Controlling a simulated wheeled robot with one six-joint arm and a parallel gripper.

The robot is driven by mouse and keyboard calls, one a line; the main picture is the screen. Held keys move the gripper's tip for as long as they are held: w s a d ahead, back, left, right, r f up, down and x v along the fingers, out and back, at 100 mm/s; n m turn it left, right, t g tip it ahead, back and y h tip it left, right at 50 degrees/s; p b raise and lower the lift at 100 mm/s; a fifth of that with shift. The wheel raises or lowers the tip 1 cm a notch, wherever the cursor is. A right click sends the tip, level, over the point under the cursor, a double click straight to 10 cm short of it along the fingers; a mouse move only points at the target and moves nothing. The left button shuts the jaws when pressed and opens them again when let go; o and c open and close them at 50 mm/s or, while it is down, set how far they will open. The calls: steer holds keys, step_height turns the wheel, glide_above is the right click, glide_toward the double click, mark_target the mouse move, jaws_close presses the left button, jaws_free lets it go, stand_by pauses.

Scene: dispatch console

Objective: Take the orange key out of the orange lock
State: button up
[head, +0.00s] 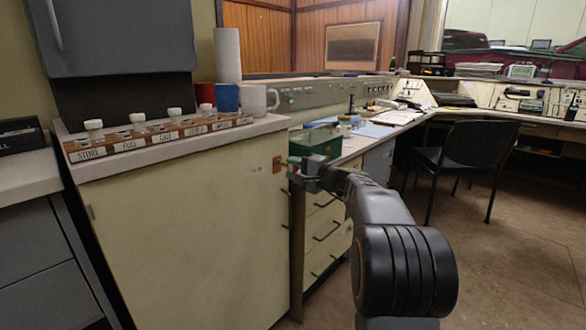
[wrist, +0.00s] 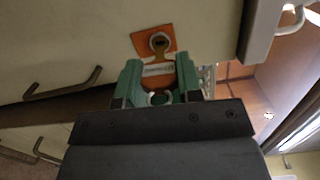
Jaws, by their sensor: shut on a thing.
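The orange lock (head: 277,165) is a small plate on the side of the cream cabinet. In the wrist view the lock (wrist: 143,39) shows a round metal cylinder. My gripper (head: 293,166) is right in front of it. In the wrist view the green fingers of my gripper (wrist: 158,72) point at the lock, one on each side of the orange key (wrist: 152,82). They are shut on the key, which has a pale label across it. The key lines up with the lock; whether its tip is inside the cylinder is hidden.
The cream cabinet (head: 180,235) carries a labelled key rack (head: 160,138), mugs (head: 258,100) and a paper roll (head: 228,55) on top. A green box (head: 316,142) stands behind my gripper above drawers (head: 325,225). A black chair (head: 468,150) stands at right. The floor (head: 510,245) at front right is clear.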

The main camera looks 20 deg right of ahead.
steer(key=shift+s, duration=0.1)
steer(key=shift+a+v, duration=0.2)
steer(key=shift+v, duration=2.7)
steer(key=shift+s+a, duration=0.1)
steer(key=shift+s, duration=0.1)
steer(key=s+a+f+n+g+y+p, duration=0.25)
steer(key=a+f, duration=0.45)
steer(key=f, duration=0.6)
steer(key=s+a+f+n+g+y+p, duration=0.2)
steer(key=s+a+f+g+y+p, duration=0.15)
steer(key=a+f, duration=0.7)
steer(key=d+r+t+p, duration=0.1)
steer(key=d+r+p, duration=0.2)
steer(key=r+p, duration=2.6)
steer(key=p, duration=0.7)
steer(key=shift+s+p, duration=0.2)
steer(key=shift+p, duration=0.1)
